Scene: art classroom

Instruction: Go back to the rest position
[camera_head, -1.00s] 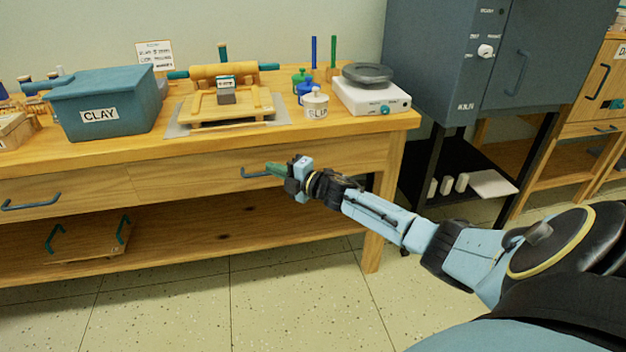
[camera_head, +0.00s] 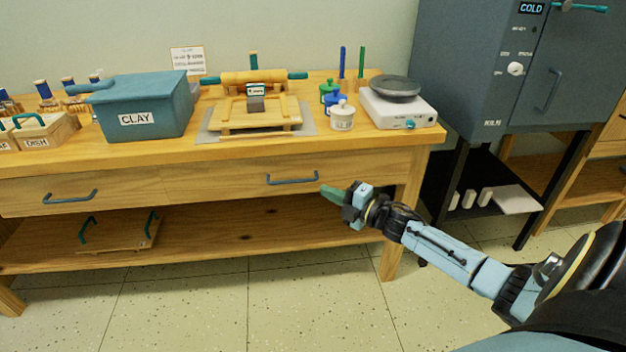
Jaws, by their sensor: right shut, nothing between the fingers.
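My right gripper (camera_head: 332,194) reaches in from the right, in front of the wooden workbench (camera_head: 120,170). Its green fingertips are shut with nothing between them. It sits just below and to the right of the handle of the right drawer (camera_head: 230,182), and looks apart from it. Both drawers look shut. My left gripper and left arm are not in view.
On the bench stand a teal CLAY bin (camera_head: 150,108), a board with a rolling pin (camera_head: 240,78), a SLIP jar (camera_head: 342,118) and a white wheel unit (camera_head: 400,110). A dark kiln (camera_head: 480,70) stands right. The floor (camera_head: 250,310) in front is clear.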

